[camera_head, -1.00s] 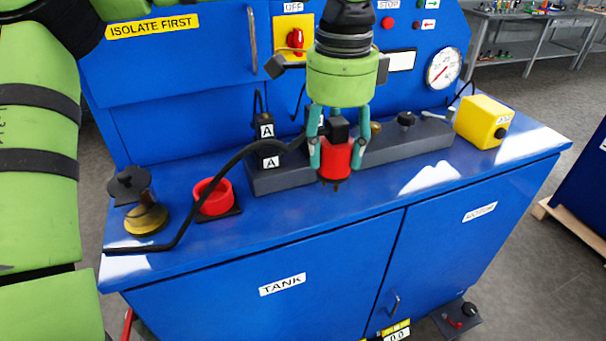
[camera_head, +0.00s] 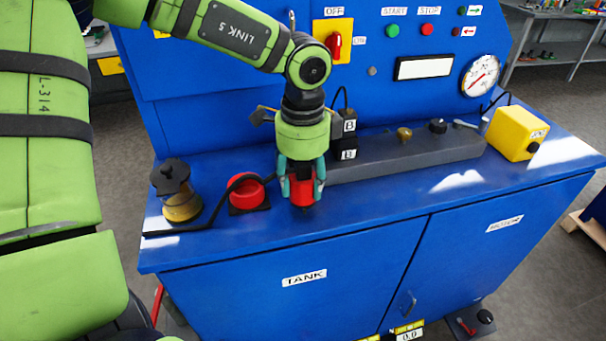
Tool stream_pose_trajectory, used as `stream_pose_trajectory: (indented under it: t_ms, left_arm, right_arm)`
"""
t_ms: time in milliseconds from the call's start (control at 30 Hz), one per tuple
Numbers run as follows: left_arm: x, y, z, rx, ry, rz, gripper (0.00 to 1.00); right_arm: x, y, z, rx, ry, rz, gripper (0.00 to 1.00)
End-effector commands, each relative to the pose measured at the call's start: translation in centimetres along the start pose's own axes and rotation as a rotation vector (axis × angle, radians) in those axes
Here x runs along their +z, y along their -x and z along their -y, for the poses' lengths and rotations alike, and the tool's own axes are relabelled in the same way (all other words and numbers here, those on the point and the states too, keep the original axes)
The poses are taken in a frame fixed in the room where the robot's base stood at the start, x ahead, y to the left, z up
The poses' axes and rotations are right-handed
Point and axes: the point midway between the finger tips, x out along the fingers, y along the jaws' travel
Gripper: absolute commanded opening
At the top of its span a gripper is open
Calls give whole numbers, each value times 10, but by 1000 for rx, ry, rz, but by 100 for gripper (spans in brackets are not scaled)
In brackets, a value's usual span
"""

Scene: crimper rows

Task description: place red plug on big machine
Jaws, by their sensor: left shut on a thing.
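My left gripper (camera_head: 302,180) is shut on the red plug (camera_head: 303,191), which hangs below the fingers with its dark lower end pointing down. The plug is over the blue top of the big machine (camera_head: 400,262), just right of the red round socket (camera_head: 247,191) on its dark base. A black cable (camera_head: 196,228) runs across the top and passes by the socket towards the plug. I cannot tell whether the plug touches the top. The gripper hides the left end of the grey block. My right gripper is not in view.
A glass-and-yellow cup with a black cap (camera_head: 177,190) stands left of the socket. The grey block (camera_head: 405,156), with a "B" connector (camera_head: 347,148), extends to the right. A yellow box (camera_head: 516,133) stands at the right end. The front strip of the top is clear.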

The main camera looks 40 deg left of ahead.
Motion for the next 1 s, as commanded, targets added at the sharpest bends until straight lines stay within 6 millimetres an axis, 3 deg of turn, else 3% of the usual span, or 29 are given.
stream_pose_trajectory:
  t_ms: [533, 567, 600, 1000]
  left_arm:
    - [-1, -12, 0, -3, 0, -2, 5]
    - [0, -11, 0, -2, 0, -1, 57]
    - [0, -10, 0, -1, 0, -1, 73]
    - [0, -8, 0, 0, 0, -1, 73]
  right_arm:
    - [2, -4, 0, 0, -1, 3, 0]
    - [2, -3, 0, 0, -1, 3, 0]
    - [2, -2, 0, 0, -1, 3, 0]
    - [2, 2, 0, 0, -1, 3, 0]
